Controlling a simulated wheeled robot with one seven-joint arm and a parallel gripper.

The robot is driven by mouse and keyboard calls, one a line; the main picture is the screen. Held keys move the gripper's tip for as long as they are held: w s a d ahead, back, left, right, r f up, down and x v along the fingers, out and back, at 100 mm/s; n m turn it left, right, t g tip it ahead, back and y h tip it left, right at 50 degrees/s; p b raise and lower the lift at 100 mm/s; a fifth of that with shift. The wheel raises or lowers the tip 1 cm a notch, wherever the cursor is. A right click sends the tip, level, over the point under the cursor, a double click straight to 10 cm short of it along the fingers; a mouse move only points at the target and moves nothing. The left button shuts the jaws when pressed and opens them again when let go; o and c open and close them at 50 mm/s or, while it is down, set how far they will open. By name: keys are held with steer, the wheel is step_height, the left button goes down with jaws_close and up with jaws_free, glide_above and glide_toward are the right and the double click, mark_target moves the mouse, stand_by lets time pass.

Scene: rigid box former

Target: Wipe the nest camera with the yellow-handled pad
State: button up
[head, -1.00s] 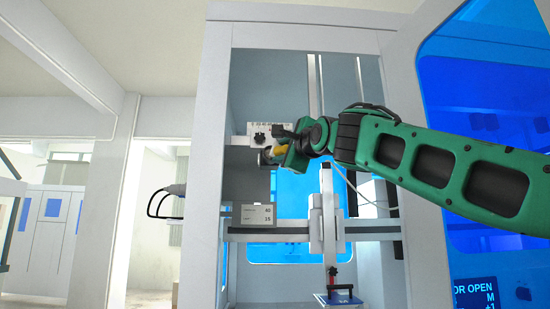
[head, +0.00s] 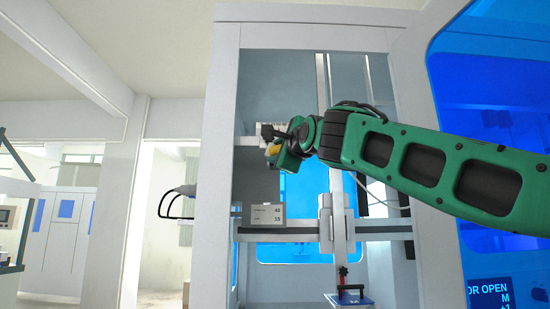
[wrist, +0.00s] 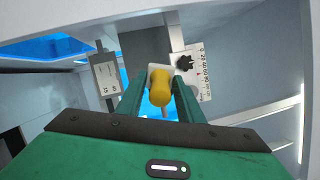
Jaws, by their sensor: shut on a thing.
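My gripper (wrist: 160,97) is shut on the yellow handle (wrist: 160,82) of the pad. A pale, flat pad face (wrist: 157,67) shows just past the handle in the wrist view. In the head view my gripper (head: 284,153) is inside the open cabinet, at the scale plate with the black knob, and a bit of the yellow handle (head: 272,150) shows at its left. I cannot make out the nest camera; the gripper and pad cover the area below the knob. Whether the pad touches anything is not clear.
The black knob (wrist: 185,63) and white scale plate (wrist: 199,75) are close right of the pad. A small display box (head: 264,217) sits on a grey crossbar (head: 285,235). A vertical rail stands right of it. The blue-windowed door (head: 490,90) stands open at right.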

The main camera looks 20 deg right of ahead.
steer(key=s+a, duration=0.2)
steer(key=s, duration=0.3)
steer(key=shift+s, duration=0.35)
stand_by(0.3)
steer(key=s, duration=0.3)
steer(key=shift+a, duration=0.4)
steer(key=shift+w, duration=0.1)
steer(key=shift+w+d, duration=0.4)
steer(key=shift+w, duration=0.85)
steer(key=shift+w+d, duration=0.45)
steer(key=shift+w, duration=0.75)
steer(key=shift+w+d, duration=0.4)
steer(key=shift+w, duration=0.85)
steer(key=shift+w+d, duration=0.2)
steer(key=shift+w, duration=0.35)
